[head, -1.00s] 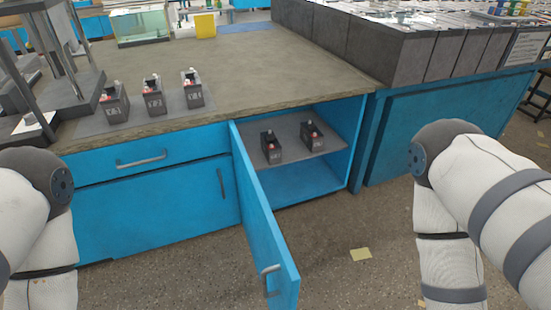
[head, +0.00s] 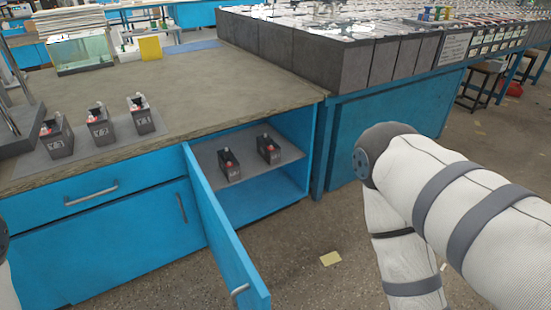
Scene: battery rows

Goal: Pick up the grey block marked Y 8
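Several dark grey blocks with red and light tops show in the head view. Three stand in a row on a grey mat (head: 112,159) on the counter: a left block (head: 58,138), a middle block (head: 99,127) and a right block (head: 143,116). Two more, a left one (head: 229,163) and a right one (head: 268,150), stand on the shelf (head: 236,178) inside the open cabinet. Pale marks show on their fronts, but I cannot read which is Y 8. My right arm shows at the right and a sliver of my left arm at the left edge; neither gripper is visible.
The blue cabinet door (head: 226,232) stands open, jutting toward me. The counter (head: 215,80) is bare in its middle. A glass tank (head: 80,54) and a yellow block (head: 150,48) stand at the back. A yellow note (head: 330,259) lies on the open floor.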

